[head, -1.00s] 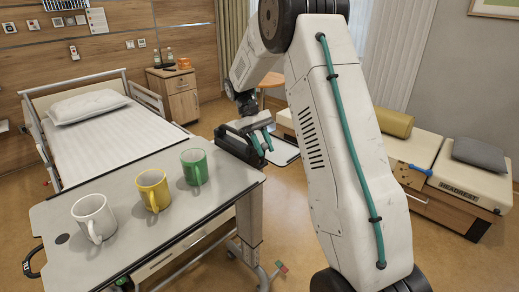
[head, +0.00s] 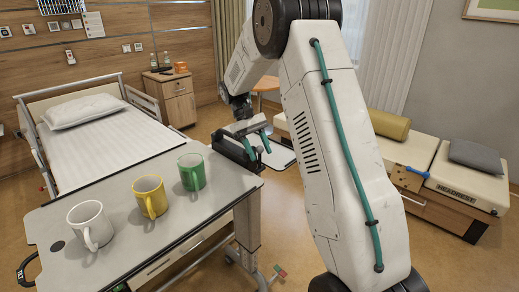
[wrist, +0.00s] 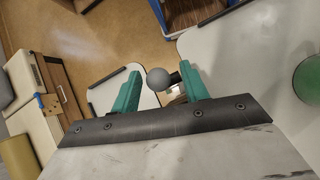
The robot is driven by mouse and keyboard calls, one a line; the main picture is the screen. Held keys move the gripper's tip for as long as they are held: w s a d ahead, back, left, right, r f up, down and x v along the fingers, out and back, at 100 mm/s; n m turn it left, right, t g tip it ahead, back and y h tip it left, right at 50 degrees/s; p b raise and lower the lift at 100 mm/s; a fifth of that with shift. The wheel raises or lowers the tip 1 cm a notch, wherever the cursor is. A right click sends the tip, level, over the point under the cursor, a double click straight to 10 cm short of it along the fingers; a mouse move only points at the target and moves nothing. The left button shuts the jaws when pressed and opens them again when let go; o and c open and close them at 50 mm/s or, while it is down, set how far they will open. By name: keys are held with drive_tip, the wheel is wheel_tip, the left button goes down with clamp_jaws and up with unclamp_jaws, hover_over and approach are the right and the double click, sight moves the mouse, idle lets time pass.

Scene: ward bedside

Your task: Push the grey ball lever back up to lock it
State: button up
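The grey ball lever (wrist: 158,78) shows in the wrist view, its round knob between my two teal fingers in the picture, nearer the right one. Contact with a finger cannot be made out. In the head view the small grey knob (head: 259,149) stands at the right end of the overbed table, close to my fingers. My gripper (wrist: 157,87) is open, with a wide gap between the fingers. In the head view my gripper (head: 257,138) is over the table's far right corner. The lever's stem and mount are mostly hidden.
The overbed table (head: 130,200) carries a white mug (head: 88,222), a yellow mug (head: 150,196) and a green mug (head: 191,172). A bed (head: 95,130) stands behind, and a padded bench (head: 420,150) to the right.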

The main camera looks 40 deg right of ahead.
drive_tip(key=v, duration=0.7)
drive_tip(key=shift+w+r, duration=0.2)
drive_tip(key=shift+r, duration=0.1)
idle(0.3)
drive_tip(key=shift+s+a+r, duration=0.1)
drive_tip(key=shift+a+r, duration=0.05)
drive_tip(key=shift+r, duration=0.2)
drive_tip(key=s+a+r+t, duration=0.2)
drive_tip(key=s+a+r, duration=0.3)
drive_tip(key=s, duration=0.3)
drive_tip(key=s+a+r+t, duration=0.2)
drive_tip(key=s+a+r, duration=0.35)
drive_tip(key=s, duration=0.25)
drive_tip(key=s+a+f+t, duration=0.2)
drive_tip(key=s+a, duration=0.1)
drive_tip(key=s, duration=0.6)
drive_tip(key=s+a+f+n+t, duration=0.1)
drive_tip(key=s+a+f+t, duration=0.1)
drive_tip(key=s, duration=0.8)
drive_tip(key=shift+s+a+f+t+y, duration=0.3)
drive_tip(key=shift+a+f+t, duration=0.1)
drive_tip(key=shift+a+f, duration=0.1)
